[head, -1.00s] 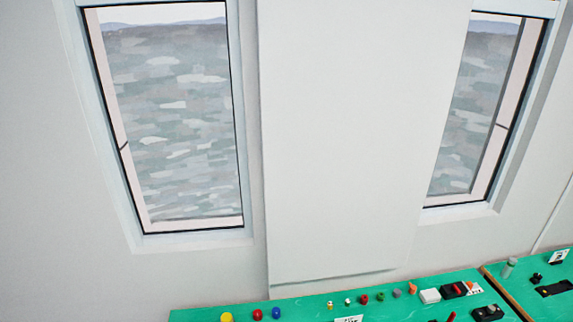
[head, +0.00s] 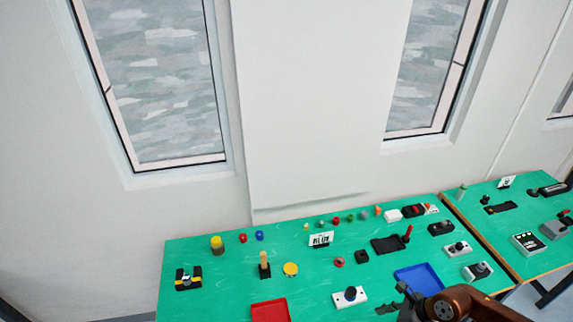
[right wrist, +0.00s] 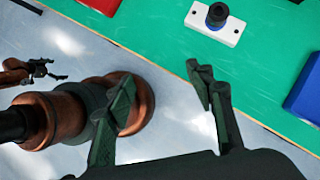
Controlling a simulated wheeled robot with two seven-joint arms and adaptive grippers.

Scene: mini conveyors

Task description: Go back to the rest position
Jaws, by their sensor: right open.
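My right gripper (right wrist: 162,88) is open in the right wrist view, with nothing between its two dark fingers. It is above the front edge of the green table (right wrist: 160,30). In the head view the copper-and-black right arm (head: 465,303) comes in from the lower right, and dark gripper parts (head: 390,307) show near the table's front. A small dark gripper (right wrist: 42,70) at the left of the right wrist view looks like my left one; its jaws are too small to judge. The left arm does not show in the head view.
The green table (head: 215,290) holds a red tray (head: 270,311), a blue tray (head: 420,279), a white plate with a black knob (head: 350,297), a yellow disc (head: 290,269) and several small parts. A second green table stands at right. Grey floor (right wrist: 60,45) lies in front.

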